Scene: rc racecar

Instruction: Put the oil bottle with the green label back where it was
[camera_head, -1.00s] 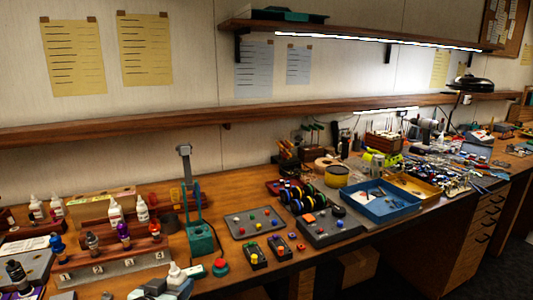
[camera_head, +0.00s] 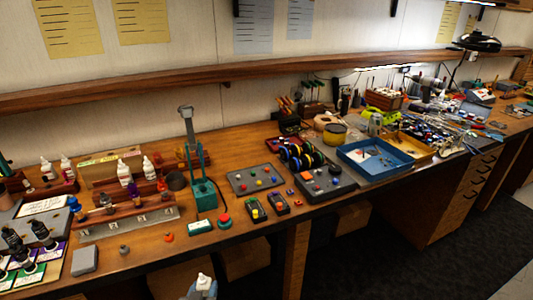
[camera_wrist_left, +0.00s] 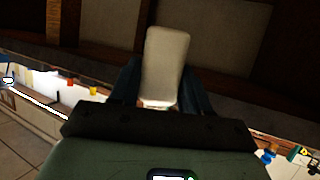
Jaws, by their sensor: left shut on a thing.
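My left gripper (camera_head: 200,292) is at the bottom of the head view, in front of the bench's front edge. It is shut on a white bottle (camera_head: 204,281) with a pale nozzle, only its top showing there. In the left wrist view the pale bottle body (camera_wrist_left: 165,60) stands between the blue fingers; I cannot make out a green label. On the bench, two white bottles (camera_head: 123,171) stand at a wooden rack behind a numbered strip (camera_head: 125,225). Two more white bottles (camera_head: 67,169) stand further left. My right gripper is not in view.
Dark bottles (camera_head: 43,234) stand at the lower left by green and purple cards (camera_head: 31,278). A grey block (camera_head: 85,260) lies near the front edge. A teal press (camera_head: 203,190) stands right of the strip. Bare wood (camera_head: 155,245) lies in front of the strip.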

